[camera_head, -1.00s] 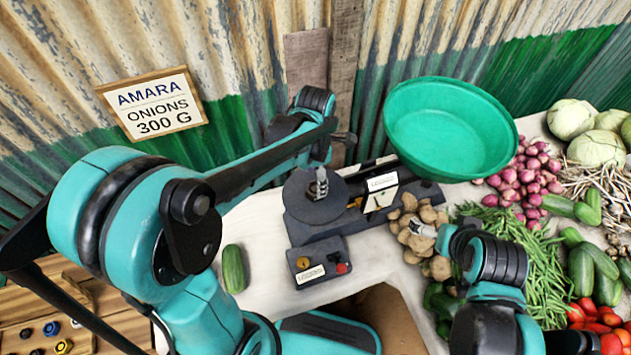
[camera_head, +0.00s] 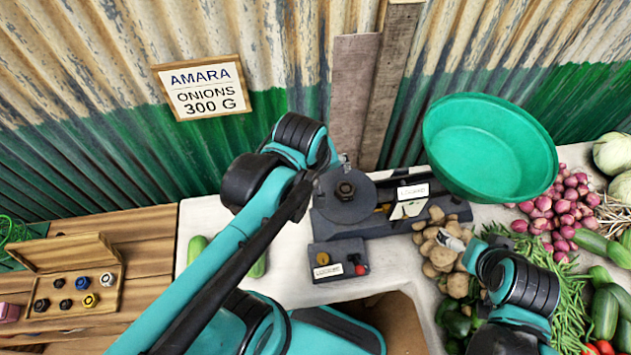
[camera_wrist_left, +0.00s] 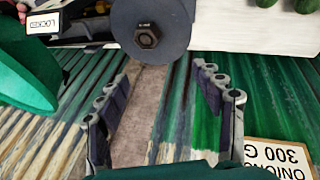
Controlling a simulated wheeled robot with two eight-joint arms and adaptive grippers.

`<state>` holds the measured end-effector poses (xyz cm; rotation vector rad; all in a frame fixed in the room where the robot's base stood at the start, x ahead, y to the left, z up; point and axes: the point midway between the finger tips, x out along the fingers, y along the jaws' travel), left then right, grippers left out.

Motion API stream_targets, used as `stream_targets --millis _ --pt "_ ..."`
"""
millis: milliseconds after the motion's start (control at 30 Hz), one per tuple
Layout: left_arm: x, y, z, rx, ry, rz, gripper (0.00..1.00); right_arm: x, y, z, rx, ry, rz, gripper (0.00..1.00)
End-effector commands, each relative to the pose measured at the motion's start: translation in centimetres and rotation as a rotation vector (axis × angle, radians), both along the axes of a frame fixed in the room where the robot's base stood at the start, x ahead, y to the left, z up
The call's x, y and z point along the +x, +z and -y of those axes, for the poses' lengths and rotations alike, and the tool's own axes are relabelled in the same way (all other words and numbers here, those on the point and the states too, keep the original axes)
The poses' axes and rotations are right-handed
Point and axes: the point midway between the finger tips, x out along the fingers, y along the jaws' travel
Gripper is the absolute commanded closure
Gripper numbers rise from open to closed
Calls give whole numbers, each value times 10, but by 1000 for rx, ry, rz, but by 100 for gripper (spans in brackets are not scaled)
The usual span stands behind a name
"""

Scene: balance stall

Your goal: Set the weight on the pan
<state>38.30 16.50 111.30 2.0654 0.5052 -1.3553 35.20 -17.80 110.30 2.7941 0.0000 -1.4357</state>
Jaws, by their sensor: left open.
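A dark hexagonal weight (camera_head: 345,190) sits on the round grey pan (camera_head: 366,207) of the scale. In the left wrist view the weight (camera_wrist_left: 147,37) shows near the middle of the pan (camera_wrist_left: 176,20). My left gripper (camera_head: 345,160) is just behind the pan in the head view, partly hidden by its arm. In the left wrist view its fingers (camera_wrist_left: 160,92) are wide apart with nothing between them, clear of the weight. My right gripper (camera_head: 452,241) is over the potatoes; its jaws are too small to read.
A green bowl (camera_head: 490,145) is on the scale's right side. A small box with buttons (camera_head: 338,260) stands in front. An open wooden case (camera_head: 75,285) holds several weights at left. Potatoes, onions and other vegetables crowd the right. A sign (camera_head: 201,87) reads onions 300 g.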

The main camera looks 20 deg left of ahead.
Motion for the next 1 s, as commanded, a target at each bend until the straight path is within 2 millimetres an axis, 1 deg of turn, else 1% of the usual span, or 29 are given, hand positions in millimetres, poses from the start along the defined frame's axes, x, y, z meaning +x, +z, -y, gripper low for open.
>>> stream_targets --millis 33,100,200,300,433,667,733,767,867,1000 --pt "-10 -2 -3 58 -118 42 33 0 0 0 0 0 0 0" --pt "-18 -4 -7 149 -286 98 33 0 0 0 0 0 0 0" --pt "-26 -7 -10 262 -468 156 33 0 0 0 0 0 0 0" --pt "-29 -9 -12 339 -578 190 33 0 0 0 0 0 0 0" --pt "-31 -10 -13 377 -632 204 33 0 0 0 0 0 0 0" --pt "-31 -10 -13 379 -635 204 33 0 0 0 0 0 0 0" --pt "-31 -13 -13 379 -635 204 33 0 -4 0 0 0 0 0" --pt "-31 -17 -13 378 -634 203 33 0 -7 0 0 0 0 0" --pt "-31 -35 -13 378 -634 203 33 0 -25 0 0 0 0 0" --pt "-31 -66 -13 378 -634 203 33 0 -56 0 0 0 0 0"
